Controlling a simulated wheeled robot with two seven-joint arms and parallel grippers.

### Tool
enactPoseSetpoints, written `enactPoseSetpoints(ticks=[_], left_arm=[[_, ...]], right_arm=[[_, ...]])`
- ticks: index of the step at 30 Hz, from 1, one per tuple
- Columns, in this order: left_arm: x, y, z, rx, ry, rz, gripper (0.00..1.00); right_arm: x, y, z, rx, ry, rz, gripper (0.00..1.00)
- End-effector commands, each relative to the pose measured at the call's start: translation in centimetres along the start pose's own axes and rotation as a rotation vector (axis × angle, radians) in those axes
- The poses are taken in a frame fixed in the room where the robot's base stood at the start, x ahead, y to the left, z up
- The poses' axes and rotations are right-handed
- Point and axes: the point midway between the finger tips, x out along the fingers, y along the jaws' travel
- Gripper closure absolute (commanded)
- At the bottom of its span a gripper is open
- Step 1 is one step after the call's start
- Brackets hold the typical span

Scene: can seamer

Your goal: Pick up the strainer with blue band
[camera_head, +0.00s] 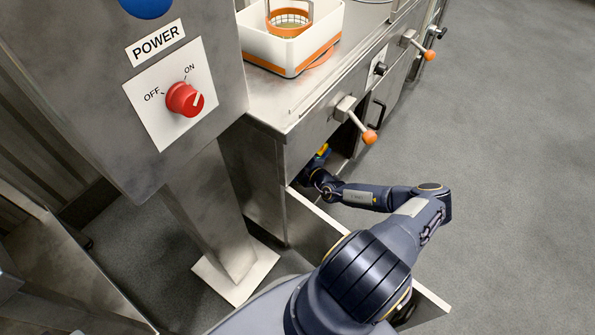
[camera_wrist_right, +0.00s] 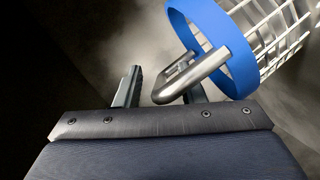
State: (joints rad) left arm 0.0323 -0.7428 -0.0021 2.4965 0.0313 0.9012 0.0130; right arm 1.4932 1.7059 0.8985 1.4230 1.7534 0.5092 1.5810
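The strainer with the blue band (camera_wrist_right: 243,62) shows in the right wrist view at the upper right, tilted, with a white wire mesh (camera_wrist_right: 285,32) and a U-shaped metal handle (camera_wrist_right: 205,72). My right gripper (camera_wrist_right: 160,88) is open. The handle's bend lies at the right finger, reaching into the space between the fingers; I cannot tell whether it touches. In the head view my right arm reaches into a dark opening under the counter, and the gripper's fingers and the strainer cannot be made out there. My left gripper is in neither view.
A white tray (camera_head: 262,49) with an orange-banded strainer (camera_head: 289,24) stands on the steel counter (camera_head: 284,100). Orange-knobbed levers (camera_head: 370,136) stick out from the counter front. A power panel (camera_head: 170,105) is at left. An open drawer or door (camera_head: 311,227) lies below my arm. Floor at right is clear.

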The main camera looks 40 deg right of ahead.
Motion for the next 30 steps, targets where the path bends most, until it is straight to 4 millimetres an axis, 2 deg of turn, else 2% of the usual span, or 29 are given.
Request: enactPoseSetpoints(ticks=[1,8,23,26,30], left_arm=[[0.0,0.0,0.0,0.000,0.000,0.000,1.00],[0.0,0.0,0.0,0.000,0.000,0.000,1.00],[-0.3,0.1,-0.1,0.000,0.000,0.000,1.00],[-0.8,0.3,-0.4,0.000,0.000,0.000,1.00],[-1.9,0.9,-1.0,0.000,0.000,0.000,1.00]], right_arm=[[0.0,0.0,0.0,0.000,0.000,0.000,0.70],[0.0,0.0,0.0,0.000,0.000,0.000,1.00],[-0.1,0.4,-0.3,0.000,0.001,0.001,1.00],[-0.3,1.2,-0.7,0.000,0.001,0.001,1.00],[-0.8,3.1,-1.9,0.000,0.001,0.001,1.00]])
